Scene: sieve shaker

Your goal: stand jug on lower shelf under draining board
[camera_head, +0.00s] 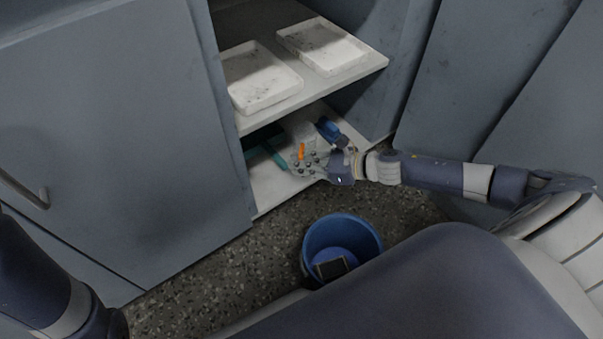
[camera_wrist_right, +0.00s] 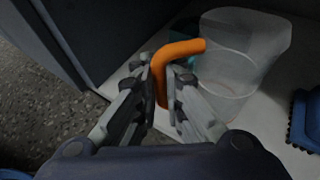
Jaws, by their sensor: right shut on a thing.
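The jug (camera_head: 302,128) is clear and colourless with an orange handle (camera_head: 301,152). It is at the lower shelf (camera_head: 268,190) of the open cupboard, below the upper board (camera_head: 300,93). My right gripper (camera_head: 307,165) is shut on the handle. In the right wrist view, the jug (camera_wrist_right: 250,38) is just beyond the fingers (camera_wrist_right: 163,88), with the orange handle (camera_wrist_right: 163,72) between them. I cannot tell whether its base touches the shelf. My left gripper is out of view; only part of that arm shows at lower left.
Two white trays (camera_head: 262,91) (camera_head: 322,57) lie on the upper board. A teal item (camera_head: 264,155) is left of the jug, and a blue brush-like item (camera_head: 331,130) is right of it. A blue bucket (camera_head: 314,238) with a dark block inside stands on the speckled floor before the cupboard.

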